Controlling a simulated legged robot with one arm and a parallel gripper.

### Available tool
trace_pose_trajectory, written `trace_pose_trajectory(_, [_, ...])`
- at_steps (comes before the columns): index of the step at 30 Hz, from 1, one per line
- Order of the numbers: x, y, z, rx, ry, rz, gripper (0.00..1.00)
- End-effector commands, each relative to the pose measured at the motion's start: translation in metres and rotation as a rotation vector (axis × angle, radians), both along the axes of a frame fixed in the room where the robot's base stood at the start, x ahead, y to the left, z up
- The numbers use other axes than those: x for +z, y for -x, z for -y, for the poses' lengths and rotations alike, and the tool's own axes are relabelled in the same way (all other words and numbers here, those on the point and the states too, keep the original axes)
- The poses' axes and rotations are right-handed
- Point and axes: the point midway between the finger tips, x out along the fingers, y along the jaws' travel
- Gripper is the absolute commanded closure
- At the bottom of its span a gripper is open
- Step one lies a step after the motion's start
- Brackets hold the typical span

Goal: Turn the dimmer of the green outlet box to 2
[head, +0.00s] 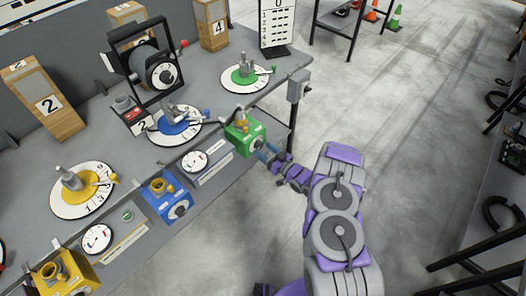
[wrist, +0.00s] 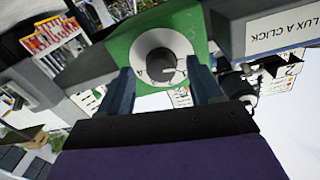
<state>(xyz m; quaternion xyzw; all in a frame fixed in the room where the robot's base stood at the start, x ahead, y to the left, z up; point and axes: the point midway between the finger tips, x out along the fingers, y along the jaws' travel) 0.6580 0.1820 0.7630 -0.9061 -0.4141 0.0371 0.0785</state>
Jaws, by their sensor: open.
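The green outlet box (head: 243,133) is mounted at the bench's front edge in the head view. In the wrist view the green box (wrist: 197,22) faces me, with its round dimmer (wrist: 163,57) in the middle, a light dial with a dark grip. The numbers on the dial are too small to read. My gripper (head: 262,154) is right in front of the box. In the wrist view my gripper (wrist: 163,86) is open, with one finger on each side of the dimmer and the dial visible between them. I cannot tell whether the fingers touch it.
A blue outlet box (head: 166,198) and a yellow outlet box (head: 66,277) sit further left along the bench edge. Round numbered dials with knobs, such as the green-centred one (head: 262,77), lie on the bench. The floor (head: 400,150) to the right is clear.

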Motion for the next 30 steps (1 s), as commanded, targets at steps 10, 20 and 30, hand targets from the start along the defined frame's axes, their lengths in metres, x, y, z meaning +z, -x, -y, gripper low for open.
trace_pose_trajectory(10, [0.0008, -0.0097, -0.0119, 0.000, -0.003, 0.000, 0.36])
trace_pose_trajectory(20, [0.0005, -0.0095, -0.0120, 0.000, -0.001, 0.000, 0.53])
trace_pose_trajectory(30, [0.0004, -0.0097, -0.0118, 0.000, -0.001, 0.000, 0.86])
